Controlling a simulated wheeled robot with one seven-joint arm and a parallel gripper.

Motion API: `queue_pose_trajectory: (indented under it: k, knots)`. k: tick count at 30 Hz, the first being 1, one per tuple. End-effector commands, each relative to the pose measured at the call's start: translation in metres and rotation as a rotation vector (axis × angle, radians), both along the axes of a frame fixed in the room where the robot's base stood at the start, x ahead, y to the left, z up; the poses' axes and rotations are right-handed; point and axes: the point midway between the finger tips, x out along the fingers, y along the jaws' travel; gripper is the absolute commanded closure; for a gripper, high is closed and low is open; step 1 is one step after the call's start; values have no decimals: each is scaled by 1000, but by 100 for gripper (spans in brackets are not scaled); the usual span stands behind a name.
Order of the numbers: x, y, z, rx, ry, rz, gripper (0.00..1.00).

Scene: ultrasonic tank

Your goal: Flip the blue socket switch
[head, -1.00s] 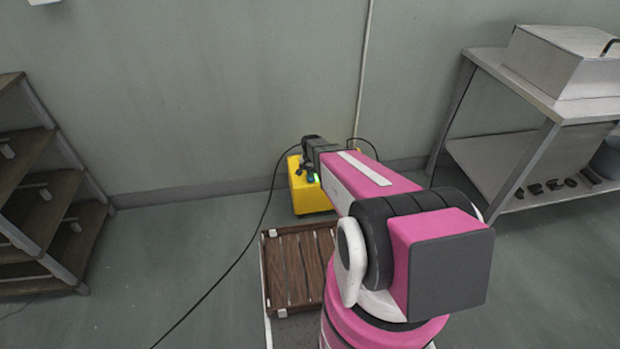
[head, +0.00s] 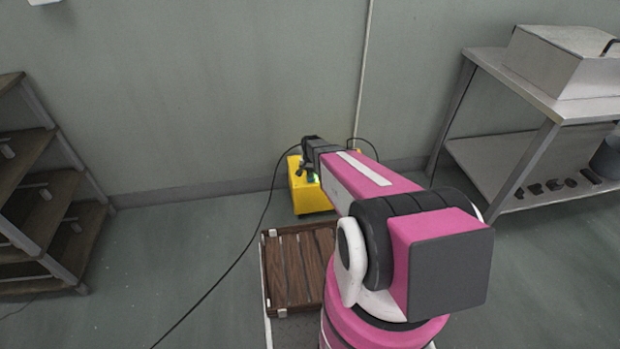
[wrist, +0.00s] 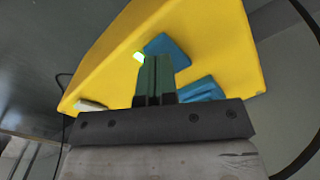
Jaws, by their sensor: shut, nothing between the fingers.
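The yellow socket box (head: 313,198) stands on the floor by the wall, partly hidden behind my arm. In the wrist view its yellow face (wrist: 215,35) fills the upper middle. It bears a blue part (wrist: 168,50) beside a small lit green-white spot (wrist: 139,57), and a second blue part (wrist: 200,90) lower right. I cannot tell which blue part is the switch. My gripper (wrist: 155,60) is shut and empty, its fingertips over the box face and overlapping the edge of the upper blue part. I cannot tell whether they touch. The gripper shows small in the head view (head: 305,172).
A black cable (head: 240,250) runs from the box across the floor to the left. A wooden slatted tray (head: 290,262) lies in front of the box. A shelf rack (head: 40,200) stands at left, a metal table (head: 545,95) at right.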

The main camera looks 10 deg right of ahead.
Motion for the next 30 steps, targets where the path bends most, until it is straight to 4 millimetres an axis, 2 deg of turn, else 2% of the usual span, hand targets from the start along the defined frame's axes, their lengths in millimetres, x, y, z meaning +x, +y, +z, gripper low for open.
queue_pose_trajectory:
  k: [30]
  knots:
    - [0,0,-13,0,0,0,100]
